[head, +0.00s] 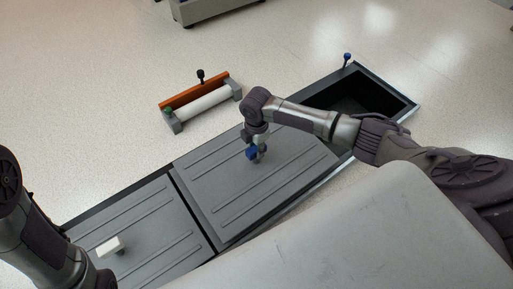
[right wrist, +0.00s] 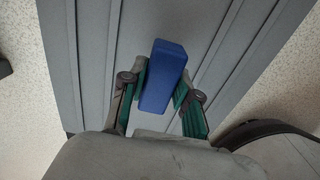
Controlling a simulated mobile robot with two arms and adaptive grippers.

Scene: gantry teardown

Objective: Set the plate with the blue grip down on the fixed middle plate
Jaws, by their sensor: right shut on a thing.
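The grey ribbed plate with the blue grip (head: 215,195) lies over the middle of a long dark frame. Its blue grip (head: 251,153) is a small upright block, which also shows in the right wrist view (right wrist: 163,70). My right gripper (head: 257,156) is shut on the blue grip, one finger on each side. The fixed middle plate is not visible apart from it, hidden beneath. I cannot tell whether the held plate touches it or hangs just above. My left arm shows at the lower left; its gripper is out of view.
A grey plate with a white grip (head: 110,246) lies at the left of the frame. A dark open bay (head: 365,98) is at the right end, with a blue-topped post (head: 347,58) behind. A roller unit with an orange bar (head: 195,92) stands on the floor behind.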

